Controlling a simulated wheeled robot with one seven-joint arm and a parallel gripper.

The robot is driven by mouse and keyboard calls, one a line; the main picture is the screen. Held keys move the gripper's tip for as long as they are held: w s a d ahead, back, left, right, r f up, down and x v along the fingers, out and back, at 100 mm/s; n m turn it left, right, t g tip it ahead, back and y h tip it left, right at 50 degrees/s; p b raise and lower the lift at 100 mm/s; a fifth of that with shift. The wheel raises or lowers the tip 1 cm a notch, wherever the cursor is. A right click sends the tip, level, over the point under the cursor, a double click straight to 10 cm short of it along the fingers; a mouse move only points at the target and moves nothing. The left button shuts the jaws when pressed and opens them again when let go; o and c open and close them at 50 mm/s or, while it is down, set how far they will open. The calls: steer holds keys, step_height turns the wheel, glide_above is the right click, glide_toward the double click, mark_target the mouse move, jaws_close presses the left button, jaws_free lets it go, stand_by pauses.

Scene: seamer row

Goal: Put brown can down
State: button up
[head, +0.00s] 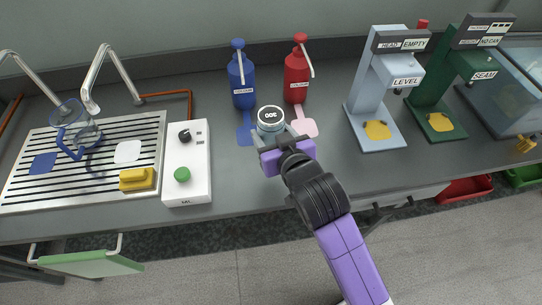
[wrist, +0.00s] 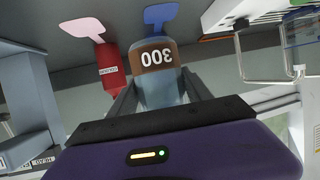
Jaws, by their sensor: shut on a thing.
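The can (wrist: 155,85) has a brown band marked 300 and a pale grey-blue body in the wrist view. The gripper (wrist: 160,92) also shows in the wrist view. The head view does not tell whether the can's base touches the grey counter (head: 240,185) or hangs just above it.
A blue bottle (head: 242,80) and a red bottle (head: 297,75) stand behind the can, by a blue pad (head: 245,134) and a pink pad (head: 305,126). A white control box (head: 187,160) lies left. Blue-grey (head: 375,90) and green (head: 432,100) machines stand right.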

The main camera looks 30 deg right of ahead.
step_height(320, 180, down, 10)
steer(key=shift+f, duration=0.1)
stand_by(0.4)
steer(key=o, duration=1.7)
steer(key=shift+f+b, duration=0.15)
steer(key=shift+b, duration=0.15)
steer(key=shift+o, duration=0.2)
steer(key=shift+r, duration=0.3)
steer(key=v, duration=1.2)
steer(key=shift+s+f, duration=0.1)
steer(key=shift+f, duration=0.05)
